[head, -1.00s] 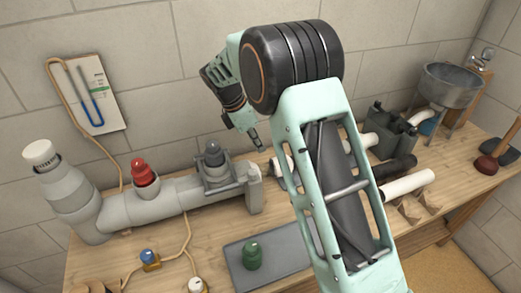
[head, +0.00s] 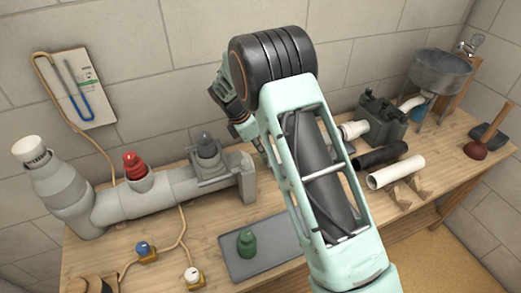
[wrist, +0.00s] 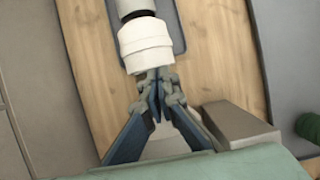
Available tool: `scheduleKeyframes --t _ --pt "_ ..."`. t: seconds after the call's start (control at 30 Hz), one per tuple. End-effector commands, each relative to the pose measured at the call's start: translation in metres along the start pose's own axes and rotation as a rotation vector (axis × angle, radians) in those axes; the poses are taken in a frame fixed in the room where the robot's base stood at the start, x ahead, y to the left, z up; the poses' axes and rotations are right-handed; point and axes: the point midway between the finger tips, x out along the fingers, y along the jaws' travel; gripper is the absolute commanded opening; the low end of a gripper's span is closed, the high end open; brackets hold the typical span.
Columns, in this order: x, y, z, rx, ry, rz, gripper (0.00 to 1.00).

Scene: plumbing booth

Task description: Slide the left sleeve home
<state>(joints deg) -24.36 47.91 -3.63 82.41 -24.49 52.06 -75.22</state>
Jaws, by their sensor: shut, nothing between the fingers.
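A white sleeve (wrist: 146,44) sits at the top of the wrist view, in line with a grey pipe piece (wrist: 132,8) beyond it. My gripper (wrist: 156,88) is shut and empty, its fingertips right at the sleeve's near edge; I cannot tell whether they touch. In the head view my gripper (head: 259,146) shows only partly beside my arm, right of the grey pipe's end flange (head: 246,178). My arm hides the left sleeve there. Another white fitting (head: 353,130) shows right of my arm, at the dark grey tank.
A green cap (head: 246,243) is on a grey tray (head: 270,262). The dark grey tank (head: 383,120), a black pipe (head: 380,156) and a white pipe (head: 396,172) occupy the right.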

Motion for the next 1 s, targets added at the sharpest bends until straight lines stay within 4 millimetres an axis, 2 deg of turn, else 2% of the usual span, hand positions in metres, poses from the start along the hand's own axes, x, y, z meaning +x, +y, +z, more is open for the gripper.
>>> scheduleKeyframes --t 0.2,0.33,0.77,1.0 --pt "0.013 -0.001 0.034 0.005 0.000 -0.003 0.00" --pt "0.018 -0.001 0.047 0.001 -0.001 -0.002 0.00" --pt "0.018 0.000 0.048 0.001 -0.001 -0.001 0.00" --pt "-0.001 -0.002 0.049 0.001 -0.001 0.000 0.00"
